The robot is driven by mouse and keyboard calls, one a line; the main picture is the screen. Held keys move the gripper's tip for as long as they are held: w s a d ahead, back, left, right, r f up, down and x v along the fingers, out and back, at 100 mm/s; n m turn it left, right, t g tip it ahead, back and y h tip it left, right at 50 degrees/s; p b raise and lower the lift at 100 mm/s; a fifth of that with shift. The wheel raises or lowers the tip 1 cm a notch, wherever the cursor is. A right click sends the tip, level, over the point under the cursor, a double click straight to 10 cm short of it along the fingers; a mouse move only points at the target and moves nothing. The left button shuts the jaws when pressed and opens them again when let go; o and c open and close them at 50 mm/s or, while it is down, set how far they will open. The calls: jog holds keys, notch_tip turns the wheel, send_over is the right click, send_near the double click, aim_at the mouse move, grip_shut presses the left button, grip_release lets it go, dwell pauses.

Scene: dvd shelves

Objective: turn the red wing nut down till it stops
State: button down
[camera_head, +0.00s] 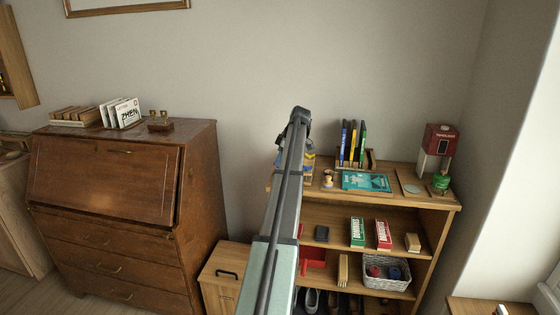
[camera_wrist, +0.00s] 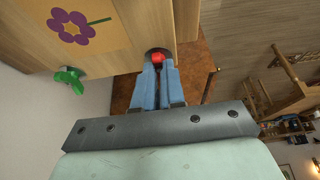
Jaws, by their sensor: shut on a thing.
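The red wing nut (camera_wrist: 158,58) shows in the wrist view between the tips of my gripper (camera_wrist: 160,66). The two blue fingers are closed on it, and they hide much of it. The nut is at the edge of a pale wooden board (camera_wrist: 115,62), which bears an orange sheet with a purple flower. A green wing nut (camera_wrist: 70,80) sits at the board's left, apart from my fingers. In the head view my arm hides the nut and my fingertips.
In the head view a wooden shelf (camera_head: 448,200) holds a teal box (camera_head: 366,181), upright coloured cases (camera_head: 354,142) and a red and white dispenser (camera_head: 437,150). A brown bureau (camera_head: 105,180) stands at left.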

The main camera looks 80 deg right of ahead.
jog(key=m, duration=0.1)
jog(key=m+h, duration=0.1)
jog(key=m, duration=0.2)
jog(key=shift+a+m+h, duration=0.25)
jog(key=shift+m+h, duration=0.15)
jog(key=m+h, duration=0.1)
jog(key=m, duration=0.1)
jog(key=m+g, duration=0.1)
jog(key=m, duration=0.2)
jog(key=shift+w+g+h, duration=0.1)
jog(key=shift+g+h, duration=0.2)
jog(key=shift+h, duration=0.1)
jog(key=m+g, duration=0.1)
jog(key=m, duration=0.4)
jog(key=shift+w+a+m+g+h, duration=0.1)
jog(key=shift+w+m+g+h, duration=0.1)
jog(key=shift+m+g+h, duration=0.2)
jog(key=shift+m+g, duration=0.9)
jog(key=shift+m, duration=1.2)
jog(key=c, duration=1.2)
grip_release()
jog(key=shift+r, duration=0.1)
